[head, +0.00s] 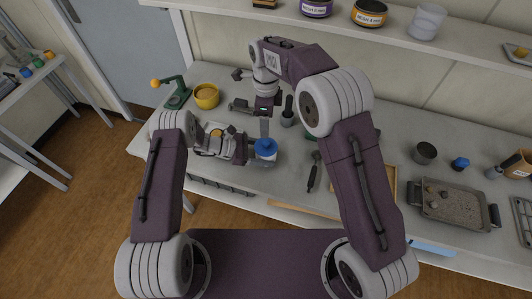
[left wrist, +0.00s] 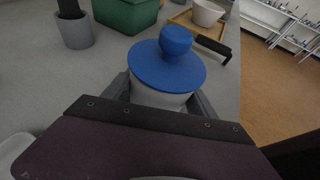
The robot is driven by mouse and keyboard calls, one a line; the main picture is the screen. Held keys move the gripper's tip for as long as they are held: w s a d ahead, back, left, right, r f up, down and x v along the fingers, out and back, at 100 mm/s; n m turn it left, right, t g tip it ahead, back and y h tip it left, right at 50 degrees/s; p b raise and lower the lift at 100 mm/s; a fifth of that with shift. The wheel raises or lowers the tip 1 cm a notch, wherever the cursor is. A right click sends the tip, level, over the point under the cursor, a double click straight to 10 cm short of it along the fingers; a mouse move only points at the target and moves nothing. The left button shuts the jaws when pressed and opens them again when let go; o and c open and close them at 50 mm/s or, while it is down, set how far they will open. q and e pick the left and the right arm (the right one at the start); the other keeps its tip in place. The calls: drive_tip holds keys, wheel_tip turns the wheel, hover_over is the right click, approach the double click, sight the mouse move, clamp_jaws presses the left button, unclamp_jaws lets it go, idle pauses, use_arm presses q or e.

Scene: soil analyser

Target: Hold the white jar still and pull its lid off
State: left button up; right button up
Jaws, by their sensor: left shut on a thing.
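The white jar (left wrist: 157,97) stands on the bench with its blue lid (left wrist: 166,70) on top, a round knob in the lid's middle. In the head view the blue lid (head: 265,147) hides most of the jar. My left gripper (head: 257,152) reaches in from the left and is shut on the jar's body; in the left wrist view its fingers (left wrist: 157,95) flank the jar below the lid.
A yellow bowl (head: 207,97) and a green stand (head: 176,92) are at the back left. A dark tool (head: 314,172) lies right of the jar. A metal tray (head: 458,208) with lumps is further right. A green box (left wrist: 127,12) and grey cup (left wrist: 76,34) stand beyond the jar.

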sight(266, 141)
drive_tip(key=o, duration=0.4)
wheel_tip(266, 141, down, 4)
drive_tip(key=shift+r+n, duration=0.1)
drive_tip(key=shift+n, duration=1)
use_arm(q)
drive_tip(key=shift+f, duration=0.1)
use_arm(e)
drive_tip(key=shift+f, duration=4.05)
drive_tip(key=c, duration=1.4)
drive_tip(key=shift+r, duration=0.15)
use_arm(q)
drive_tip(key=shift+s, duration=0.1)
use_arm(e)
drive_tip(key=shift+r, duration=0.65)
drive_tip(key=shift+r, duration=1.7)
